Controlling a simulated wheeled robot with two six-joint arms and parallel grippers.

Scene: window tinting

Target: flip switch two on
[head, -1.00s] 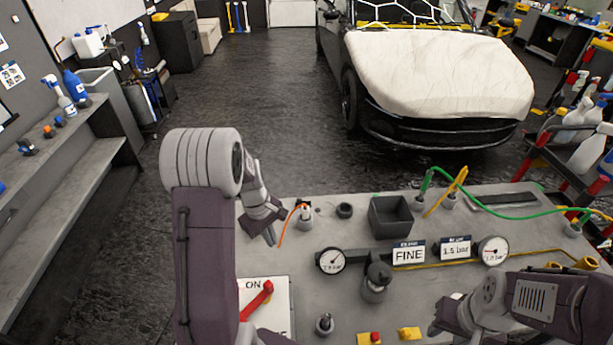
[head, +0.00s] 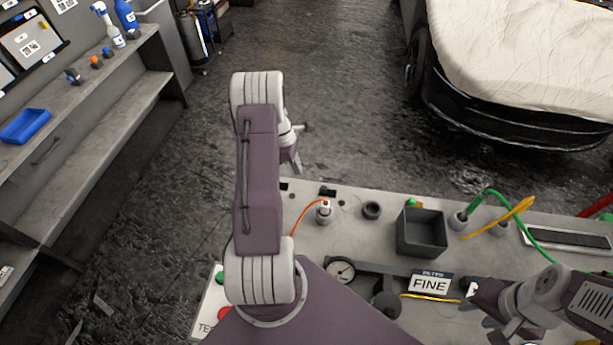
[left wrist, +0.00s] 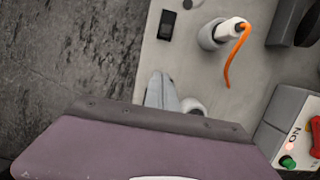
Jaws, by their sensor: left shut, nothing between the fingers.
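A small black rocker-like switch (left wrist: 167,24) sits on the grey bench near its edge in the left wrist view. In the head view two small dark fittings, one at the corner (head: 284,186) and one to its right (head: 327,192), lie along the bench's far left edge; I cannot read a number on either. My left gripper (head: 296,168) is shut and empty, beyond that edge in the picture. Its fingers (left wrist: 161,88) show below the black switch in the left wrist view, apart from it. My right gripper (head: 476,292) is over the bench at right; its jaws are unclear.
A white nozzle with an orange hose (head: 324,211) stands near the fittings. A dark ring (head: 371,210), an open grey bin (head: 421,232) and a gauge (head: 341,269) are on the bench.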

